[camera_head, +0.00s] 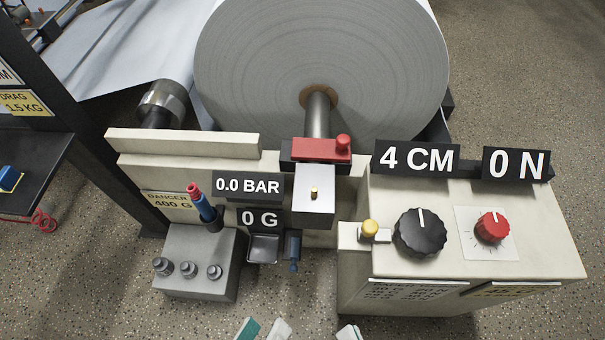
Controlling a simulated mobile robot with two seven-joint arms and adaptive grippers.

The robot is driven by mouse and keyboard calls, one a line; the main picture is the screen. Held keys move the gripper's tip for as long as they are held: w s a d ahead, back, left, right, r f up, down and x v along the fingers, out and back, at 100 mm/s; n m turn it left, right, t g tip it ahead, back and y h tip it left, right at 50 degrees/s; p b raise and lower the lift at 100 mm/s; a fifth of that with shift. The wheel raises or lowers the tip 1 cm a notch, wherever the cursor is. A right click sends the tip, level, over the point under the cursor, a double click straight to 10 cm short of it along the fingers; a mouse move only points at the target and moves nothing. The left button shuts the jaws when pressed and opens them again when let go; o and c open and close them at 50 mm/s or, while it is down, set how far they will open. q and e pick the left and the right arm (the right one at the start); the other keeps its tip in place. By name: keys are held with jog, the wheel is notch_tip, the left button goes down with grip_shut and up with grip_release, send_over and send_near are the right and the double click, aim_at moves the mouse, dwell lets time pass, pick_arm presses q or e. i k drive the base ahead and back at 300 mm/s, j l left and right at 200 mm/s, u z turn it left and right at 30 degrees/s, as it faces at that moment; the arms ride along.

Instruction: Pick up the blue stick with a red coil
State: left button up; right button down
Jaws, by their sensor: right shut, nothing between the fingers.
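A blue stick (207,212) with a red top stands tilted in the grey block (190,245) at the left front of the machine. Whether its red part is a coil is too small to tell. My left gripper (264,328) shows only as a teal and a pale tip at the bottom edge, below and right of the block. Its jaw state is unclear. My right gripper (348,332) shows as a small pale tip further right. It is shut and empty. Both are apart from the stick, and the rest of each is cut off.
Metal weights (188,269) sit along the block's front. A small black tray (264,247) and a dark blue cylinder (293,250) are beside it. A red coil (43,220) hangs below the dark shelf (35,165) at left. A control box with a black knob (420,233) stands right.

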aim_at(202, 203)
jog(key=u, duration=0.7)
